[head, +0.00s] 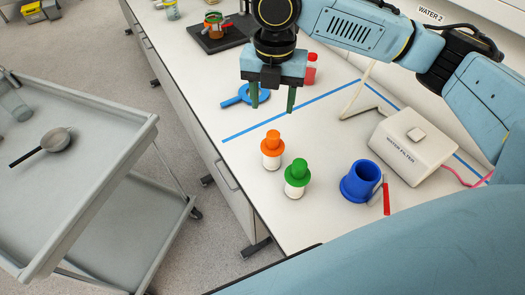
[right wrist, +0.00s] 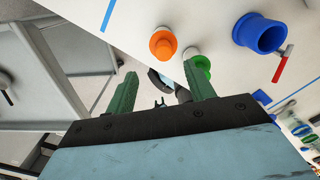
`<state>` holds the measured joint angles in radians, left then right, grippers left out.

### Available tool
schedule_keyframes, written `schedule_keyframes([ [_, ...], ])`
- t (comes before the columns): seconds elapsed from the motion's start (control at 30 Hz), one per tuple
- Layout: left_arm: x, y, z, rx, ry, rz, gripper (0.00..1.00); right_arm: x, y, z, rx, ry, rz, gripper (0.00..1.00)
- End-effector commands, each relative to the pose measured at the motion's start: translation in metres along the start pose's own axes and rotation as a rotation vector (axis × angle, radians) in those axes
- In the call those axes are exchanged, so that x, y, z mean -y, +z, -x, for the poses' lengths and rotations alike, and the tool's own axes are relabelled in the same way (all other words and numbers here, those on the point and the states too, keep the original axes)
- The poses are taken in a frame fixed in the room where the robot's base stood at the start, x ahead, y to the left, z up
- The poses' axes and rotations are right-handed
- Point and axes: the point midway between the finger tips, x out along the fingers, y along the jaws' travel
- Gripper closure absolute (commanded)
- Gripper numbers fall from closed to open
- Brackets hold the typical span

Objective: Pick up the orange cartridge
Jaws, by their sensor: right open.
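The orange cartridge (head: 272,149), with an orange cap and white body, stands upright on the white counter near its front edge. It also shows in the right wrist view (right wrist: 163,43), beyond the fingertips. A green-capped cartridge (head: 297,178) stands just beside it, towards the lower right; part of it shows behind a finger in the right wrist view (right wrist: 200,65). My right gripper (head: 273,104) is open and empty, its green fingers pointing down above the counter, behind the orange cartridge and apart from it. My left gripper is not in view.
A white water filter box (head: 413,145) stands further right. A blue magnifier-like item (head: 240,96) and a red-capped bottle (head: 311,70) are near my gripper. A grey cart (head: 110,160) stands left.

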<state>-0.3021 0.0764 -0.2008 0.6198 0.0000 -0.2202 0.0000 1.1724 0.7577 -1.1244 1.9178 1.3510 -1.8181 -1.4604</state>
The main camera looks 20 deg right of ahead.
Motion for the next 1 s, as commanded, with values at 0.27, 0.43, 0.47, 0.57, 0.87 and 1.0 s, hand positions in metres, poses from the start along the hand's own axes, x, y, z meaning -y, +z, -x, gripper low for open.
schedule_keyframes([
  [0.27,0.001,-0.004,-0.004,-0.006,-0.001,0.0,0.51,-0.002,-0.001,-0.049,-0.002,-0.001,0.005,0.46],
  [0.43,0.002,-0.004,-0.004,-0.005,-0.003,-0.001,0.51,-0.001,-0.002,-0.058,0.0,0.0,0.006,0.46],
  [0.47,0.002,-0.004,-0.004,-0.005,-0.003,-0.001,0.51,-0.001,-0.002,-0.061,-0.001,-0.001,0.006,0.46],
  [0.57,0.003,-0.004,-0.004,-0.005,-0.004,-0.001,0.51,0.003,-0.006,-0.076,-0.003,-0.003,0.006,0.46],
  [0.87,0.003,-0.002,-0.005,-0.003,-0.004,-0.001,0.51,0.005,-0.008,-0.107,0.0,0.0,0.006,0.46],
  [1.0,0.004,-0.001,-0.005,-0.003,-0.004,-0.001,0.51,0.005,-0.008,-0.107,0.001,0.001,0.007,0.46],
])
